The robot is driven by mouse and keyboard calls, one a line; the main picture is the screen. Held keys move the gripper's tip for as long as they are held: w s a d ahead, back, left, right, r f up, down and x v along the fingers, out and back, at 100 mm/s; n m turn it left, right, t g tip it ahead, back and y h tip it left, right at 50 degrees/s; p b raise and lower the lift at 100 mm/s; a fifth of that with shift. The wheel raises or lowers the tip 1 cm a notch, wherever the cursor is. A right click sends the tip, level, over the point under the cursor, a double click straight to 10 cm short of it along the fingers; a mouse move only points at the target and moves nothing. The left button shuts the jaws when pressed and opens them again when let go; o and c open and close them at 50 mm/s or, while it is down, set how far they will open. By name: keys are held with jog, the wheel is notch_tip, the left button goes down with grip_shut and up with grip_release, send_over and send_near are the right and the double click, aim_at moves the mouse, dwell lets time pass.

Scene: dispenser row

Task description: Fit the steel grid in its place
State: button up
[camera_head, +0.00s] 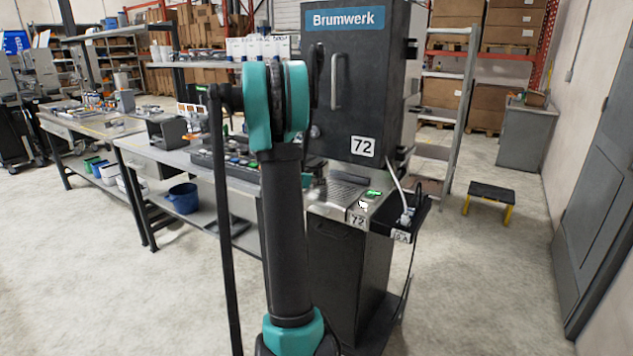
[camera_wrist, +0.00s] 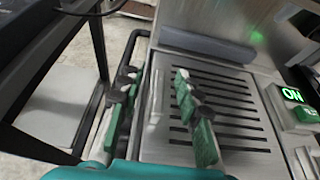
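The steel grid (camera_wrist: 232,100), a flat grey plate with rows of dark slots, lies at the foot of the machine in the wrist view. It also shows in the head view (camera_head: 341,193), at the front of the machine marked 72. My gripper (camera_wrist: 154,78) is open, with its two green-padded fingers wide apart. The right finger is over the slotted part of the grid and the left finger is beyond its left side. A pale metal strip shows between the fingers; I cannot tell whether they touch it. In the head view my arm hides the gripper.
The dark Brumwerk machine (camera_head: 352,80) rises behind the grid. A green lit ON sign (camera_wrist: 292,95) is right of the grid. A workbench (camera_head: 185,160) with tools stands to the left. A small step stool (camera_head: 491,192) is on the open floor to the right.

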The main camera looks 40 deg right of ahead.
jog(key=v, duration=1.2)
